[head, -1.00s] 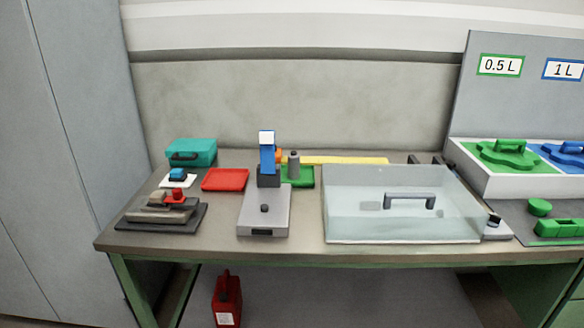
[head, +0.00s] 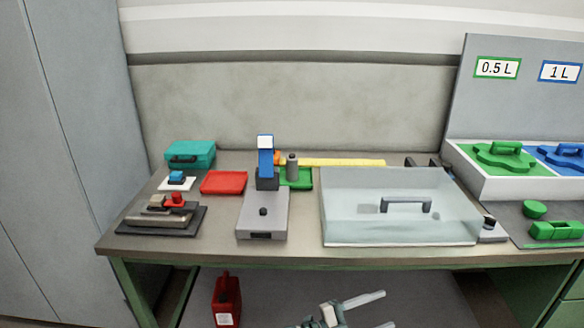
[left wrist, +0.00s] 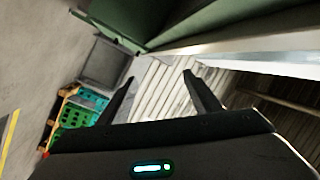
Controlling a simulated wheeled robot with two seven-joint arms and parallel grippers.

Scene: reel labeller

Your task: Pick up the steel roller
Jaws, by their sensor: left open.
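A grey upright cylinder with a narrower top (head: 292,167) stands at the green tray (head: 303,184) at the back middle of the bench; it looks like the steel roller, though I cannot be sure. My left gripper (head: 376,311) is at the bottom of the head view, in front of and below the bench edge, far from the cylinder. Its two fingers are apart with nothing between them. In the left wrist view its open fingers (left wrist: 159,78) also show, and the cylinder does not. My right gripper is not in view.
A clear cover with a handle (head: 400,228) fills the bench's right half. A grey device with a blue post (head: 262,215) stands left of it. A red tray (head: 223,183), teal case (head: 190,154) and dark plate (head: 130,228) are further left. A red canister (head: 226,298) stands below.

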